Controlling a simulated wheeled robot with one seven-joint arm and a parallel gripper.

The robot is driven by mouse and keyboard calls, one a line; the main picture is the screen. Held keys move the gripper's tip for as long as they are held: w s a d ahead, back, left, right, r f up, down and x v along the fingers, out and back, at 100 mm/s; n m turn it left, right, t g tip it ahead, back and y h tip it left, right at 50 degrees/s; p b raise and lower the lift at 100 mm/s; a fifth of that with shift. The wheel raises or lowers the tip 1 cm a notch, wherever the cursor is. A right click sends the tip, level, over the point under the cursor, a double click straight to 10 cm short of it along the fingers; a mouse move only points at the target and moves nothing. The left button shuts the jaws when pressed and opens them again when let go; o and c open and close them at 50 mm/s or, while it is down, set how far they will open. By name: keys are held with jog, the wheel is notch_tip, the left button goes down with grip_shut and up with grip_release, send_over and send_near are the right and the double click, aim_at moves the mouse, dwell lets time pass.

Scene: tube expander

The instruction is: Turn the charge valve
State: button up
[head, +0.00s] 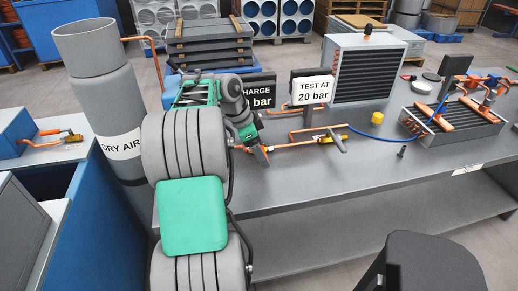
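A brass-yellow valve with a grey lever handle (334,138) sits on the copper pipework on the bench, below the "TEST AT 20 bar" sign (312,90). A second sign (258,92) reading "CHARGE" and "bar" is partly covered by my arm. I cannot tell for sure whether this valve is the charge valve; another may be hidden behind my arm. My gripper (262,157) is low over the bench at the left end of the copper pipe (292,146), to the left of the grey lever. Its fingers are small and dark, and whether they hold anything does not show.
A tall grey cylinder (122,145) marked "DRY AIR" stands left of my arm. A second coil with copper pipes and a blue hose (452,122) lies at right. The bench front (330,195) is clear.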

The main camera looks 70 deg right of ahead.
jog(key=o, duration=2)
jog(key=shift+w, duration=0.1)
jog(key=p+v, duration=0.2)
jog(key=v, duration=0.6)
